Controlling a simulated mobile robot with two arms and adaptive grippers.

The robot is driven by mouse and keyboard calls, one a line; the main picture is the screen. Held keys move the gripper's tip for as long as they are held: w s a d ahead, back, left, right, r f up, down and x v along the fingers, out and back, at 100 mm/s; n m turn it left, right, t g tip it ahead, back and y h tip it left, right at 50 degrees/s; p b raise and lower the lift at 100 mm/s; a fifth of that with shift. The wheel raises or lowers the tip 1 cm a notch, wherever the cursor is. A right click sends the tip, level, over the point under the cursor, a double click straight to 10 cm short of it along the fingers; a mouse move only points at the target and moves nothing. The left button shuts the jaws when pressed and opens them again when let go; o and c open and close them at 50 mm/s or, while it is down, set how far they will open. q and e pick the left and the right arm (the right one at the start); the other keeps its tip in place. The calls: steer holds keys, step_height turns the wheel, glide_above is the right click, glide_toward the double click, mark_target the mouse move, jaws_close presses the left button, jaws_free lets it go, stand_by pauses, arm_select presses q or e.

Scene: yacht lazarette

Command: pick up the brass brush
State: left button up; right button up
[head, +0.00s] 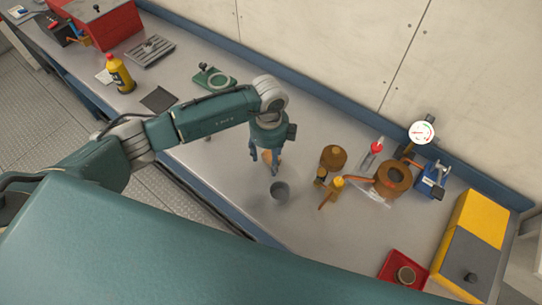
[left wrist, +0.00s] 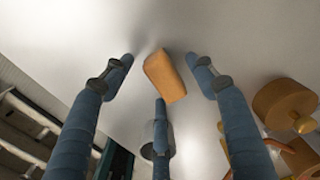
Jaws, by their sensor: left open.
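An orange-brown block (left wrist: 165,78), which looks like the body of the brass brush, lies on the grey worktop. It also shows in the head view (head: 267,156), partly covered by my left gripper (head: 264,163). My left gripper points down over it with its fingers spread. In the left wrist view the block lies between the fingertips, with visible gaps to the two side fingers. The lower finger's tip is close to the block's near end; I cannot tell whether they touch. No bristles can be made out. My right gripper is not in view.
Brown containers (head: 333,158) (head: 393,179), a red-capped bottle (head: 371,153) and a gauge (head: 421,132) stand to the right. A red tray (head: 392,264) is at the lower right. A wall runs behind the worktop.

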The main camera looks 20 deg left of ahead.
mark_target(269, 157)
arm_select(q)
steer(key=c, duration=1.2)
steer(key=shift+c, duration=0.3)
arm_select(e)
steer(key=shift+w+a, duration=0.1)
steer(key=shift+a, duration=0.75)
arm_select(q)
steer(key=shift+r, duration=0.1)
steer(key=shift+w+r+b, duration=0.1)
steer(key=shift+r+b, duration=0.2)
steer(key=shift+r, duration=0.3)
step_height(269, 157, up, 17)
steer(key=b, duration=0.4)
steer(key=shift+r+b, duration=0.1)
steer(key=shift+b, duration=0.25)
steer(key=shift+r, duration=0.75)
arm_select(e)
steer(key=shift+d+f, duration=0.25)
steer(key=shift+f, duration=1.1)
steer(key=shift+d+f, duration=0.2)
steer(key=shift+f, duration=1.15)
